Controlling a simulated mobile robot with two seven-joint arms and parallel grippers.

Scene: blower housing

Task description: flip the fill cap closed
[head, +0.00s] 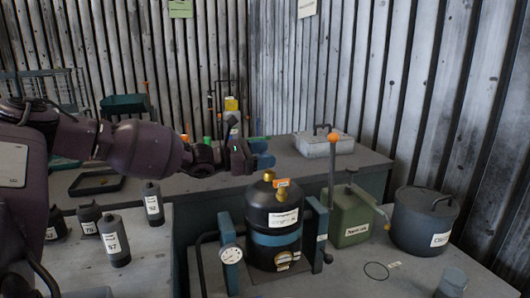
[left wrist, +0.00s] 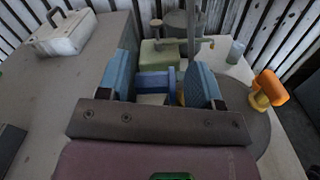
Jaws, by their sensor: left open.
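The black tank (head: 258,218) with a blue band stands upright on the near bench. Gold fittings (head: 281,196) and an orange piece (head: 283,183), seemingly the fill cap, are on its top. In the left wrist view the orange cap (left wrist: 271,87) sits at the right, tilted beside a gold fitting (left wrist: 259,101). I cannot tell its exact hinge angle. My left gripper (head: 262,153) is above and behind the tank top, apart from the cap. Its blue fingers (left wrist: 161,80) are spread, with nothing held between them. My right gripper is not in view.
Dark bottles (head: 115,240) stand left. A pale case (head: 324,146) lies behind.

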